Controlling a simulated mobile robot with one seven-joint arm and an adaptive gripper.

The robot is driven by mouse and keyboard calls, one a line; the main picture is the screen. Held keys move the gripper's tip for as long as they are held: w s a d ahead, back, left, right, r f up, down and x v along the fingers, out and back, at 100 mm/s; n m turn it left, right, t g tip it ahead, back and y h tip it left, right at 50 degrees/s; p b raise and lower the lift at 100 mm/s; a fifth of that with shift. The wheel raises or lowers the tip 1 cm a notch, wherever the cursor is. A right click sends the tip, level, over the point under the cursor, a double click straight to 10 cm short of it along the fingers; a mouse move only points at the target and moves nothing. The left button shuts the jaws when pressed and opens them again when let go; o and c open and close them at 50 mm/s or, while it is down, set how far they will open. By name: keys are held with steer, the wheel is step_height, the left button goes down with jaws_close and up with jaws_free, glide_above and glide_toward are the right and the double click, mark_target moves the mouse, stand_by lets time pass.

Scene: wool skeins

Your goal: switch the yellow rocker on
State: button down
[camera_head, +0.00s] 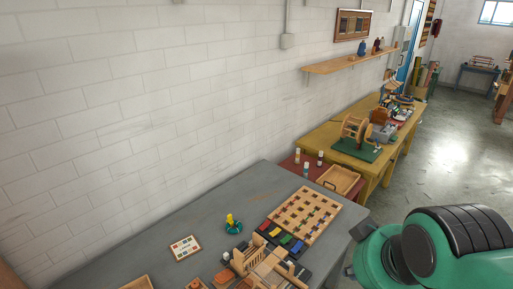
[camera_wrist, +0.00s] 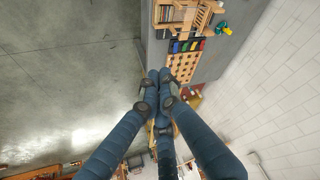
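A row of coloured blocks set among black pieces lies on the grey table. The yellow one (camera_head: 277,233) is between a red and a green one; it also shows in the wrist view (camera_wrist: 195,45). I cannot tell if this is a rocker or how it is tilted. A separate small yellow piece on a round teal base (camera_head: 233,228) stands to the left of the row; the base also shows in the wrist view (camera_wrist: 228,31). My gripper (camera_wrist: 160,76) has its blue fingers drawn together at the tips with nothing visible between them, apart from the table things.
A wooden grid board (camera_head: 305,213) lies beside the coloured row, and a wooden frame (camera_head: 265,262) stands at its near side. A small card (camera_head: 185,248) lies to the left. The grey table (camera_head: 130,262) is bare around the card. A white wall borders it.

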mark_target(275, 233)
steer(key=w+a+f+m+y, duration=0.1)
steer(key=w+a+f+y, duration=0.15)
steer(key=w, duration=0.75)
steer(key=w+a+f+y+b, duration=0.1)
steer(key=w+a+f, duration=0.25)
steer(key=w, duration=0.75)
steer(key=w+a+f+m+y, duration=0.1)
steer(key=w+a+f, duration=0.15)
steer(key=w, duration=0.75)
steer(key=w+d+f+m, duration=0.1)
steer(key=w+f+m, duration=0.1)
steer(key=w+f, duration=0.9)
steer(key=w+d+f+m+b, duration=0.1)
steer(key=w+f+m, duration=0.1)
steer(key=w+f, duration=0.9)
step_height(275, 233, down, 6)
steer(key=shift+w+d+t+y, duration=0.15)
steer(key=shift+w+t+y, duration=0.2)
steer(key=shift+w+t, duration=0.05)
steer(key=shift+f, duration=0.1)
